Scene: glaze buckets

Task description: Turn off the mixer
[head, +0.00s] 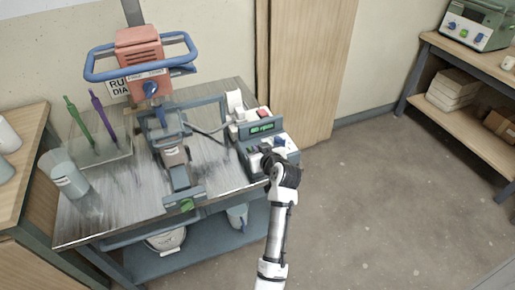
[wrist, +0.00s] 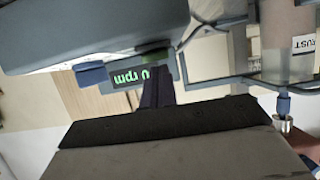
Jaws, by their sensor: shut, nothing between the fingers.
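The mixer has an orange-red motor head (head: 139,50) ringed by a blue handle, on a stand on the metal-topped table. Its control box (head: 249,157) is at the table's right end, with a lit green display (head: 262,127), a red switch (head: 263,113) and a blue knob (head: 280,142). My gripper (head: 268,157) is shut and empty at the front of the box. A blue knob (wrist: 91,74) is nearby. I cannot tell whether the fingers touch anything.
A beaker (head: 64,174) and a tray with green and purple tools (head: 100,127) are at the table's left. A cable runs from the stand to the box. Open floor (head: 390,200) lies right, before another shelf (head: 460,117).

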